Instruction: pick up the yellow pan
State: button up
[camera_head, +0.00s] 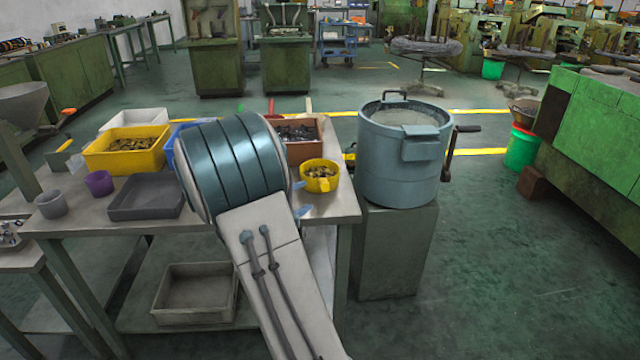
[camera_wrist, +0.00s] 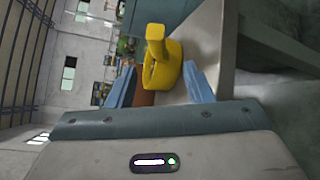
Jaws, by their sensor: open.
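The yellow pan (camera_head: 320,182) is a small round pan holding small brownish parts. It sits on the right end of the workbench (camera_head: 338,208), near its edge. In the wrist view the yellow pan (camera_wrist: 172,78) shows with its stubby handle, in line with the gap between my fingers. My gripper (camera_head: 301,198) is open, its blue fingertips just left of the pan in the head view. In the wrist view my gripper (camera_wrist: 160,70) has one finger on each side of the pan. I cannot tell whether either finger touches it. My arm hides part of the bench.
A brown bin (camera_head: 306,151) with dark parts stands behind the pan. A large blue-grey drum (camera_head: 385,165) with a crank stands on a pedestal right of the bench. A yellow bin (camera_head: 97,160), a grey tray (camera_head: 147,210) and a purple cup (camera_head: 99,183) lie on the left.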

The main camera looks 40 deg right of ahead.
aim_at(323, 183)
jog(key=x, duration=1)
jog(key=shift+w+d, duration=0.3)
jog(key=shift+d, duration=0.05)
jog(key=shift+r, duration=0.1)
grip_shut()
